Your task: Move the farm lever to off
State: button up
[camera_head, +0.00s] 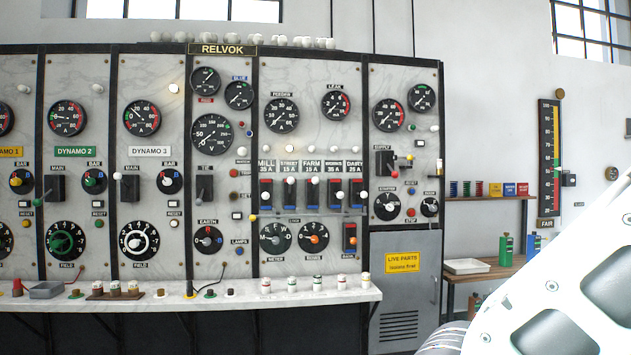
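The farm lever (314,193) is in the feeder row of the marble switchboard in the head view, under the plate marked FARM 15 A (312,167). It is the middle one of several similar levers, between the street lever (290,193) and the works lever (338,194). Its pale knob seems to sit near the top of its dark slot, but the exact position is too small to tell. Any off marking cannot be read. My gripper is not in view; only a white part of my arm shows at the lower right.
The mill lever (266,194) and dairy lever (362,195) stand close in the same row. A marble ledge (330,290) with several small insulators juts out below. A grey cabinet (405,262) marked live parts is at its right. Shelves with bottles stand farther right.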

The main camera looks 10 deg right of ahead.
aim_at(314, 180)
jog(key=i+z, duration=0.1)
jog(key=i, duration=0.6)
jog(key=i+l+u, duration=0.1)
jog(key=i+u, duration=0.15)
jog(key=i, duration=0.6)
